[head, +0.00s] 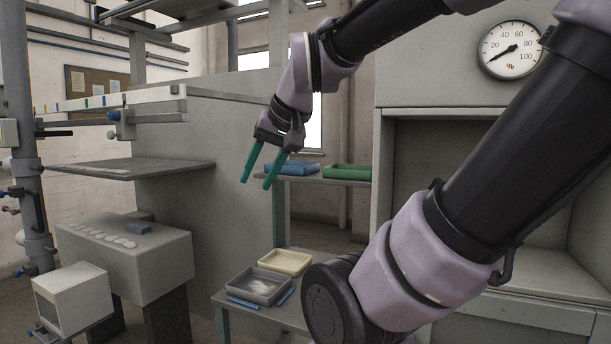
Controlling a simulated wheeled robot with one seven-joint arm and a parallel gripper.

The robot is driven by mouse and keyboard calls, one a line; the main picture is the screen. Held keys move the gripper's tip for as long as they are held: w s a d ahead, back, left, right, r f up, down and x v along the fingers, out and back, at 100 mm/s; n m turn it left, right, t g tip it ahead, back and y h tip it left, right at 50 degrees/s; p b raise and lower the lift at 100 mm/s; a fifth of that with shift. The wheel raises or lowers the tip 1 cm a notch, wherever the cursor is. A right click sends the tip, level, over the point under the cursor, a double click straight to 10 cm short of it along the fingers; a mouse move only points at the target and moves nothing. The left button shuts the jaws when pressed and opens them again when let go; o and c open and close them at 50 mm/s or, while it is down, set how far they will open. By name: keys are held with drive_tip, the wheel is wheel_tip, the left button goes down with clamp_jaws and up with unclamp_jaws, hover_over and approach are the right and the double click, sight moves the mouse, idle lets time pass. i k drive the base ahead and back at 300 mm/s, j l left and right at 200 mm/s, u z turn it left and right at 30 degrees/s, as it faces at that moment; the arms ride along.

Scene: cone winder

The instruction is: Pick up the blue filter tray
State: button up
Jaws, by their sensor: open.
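The blue filter tray (298,170) is a shallow blue tray on a grey shelf in the middle of the head view. It sits to the left of a green tray on the same shelf. My gripper (257,184) has two teal fingers, spread apart and pointing down, with nothing between them. In the picture it is just left of the blue tray, and the right finger overlaps the tray's left end. I cannot tell how far apart they are in depth.
The green tray (347,171) stands beside the blue one. Below, a grey tray (259,286) and a cream tray (285,262) rest on a low table. A grey panel (205,200) rises to the left of my gripper. A cabinet with a gauge (511,50) stands at right.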

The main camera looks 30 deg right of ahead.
sight(289, 167)
drive_tip(key=k+z, duration=0.35)
drive_tip(key=k+l+z, duration=0.1)
drive_tip(key=z, duration=0.3)
drive_tip(key=k+l+z, duration=0.15)
drive_tip(key=z, duration=0.2)
drive_tip(key=i+j+z, duration=0.2)
drive_tip(key=j, duration=0.15)
drive_tip(key=i+j+z, duration=0.2)
drive_tip(key=j, duration=0.15)
drive_tip(key=j+z, duration=0.2)
drive_tip(key=j, duration=0.2)
drive_tip(key=i+j+z, duration=0.2)
drive_tip(key=j, duration=0.2)
drive_tip(key=i+j, duration=0.1)
drive_tip(key=j, duration=0.85)
drive_tip(key=i+j, duration=0.15)
drive_tip(key=j, duration=0.3)
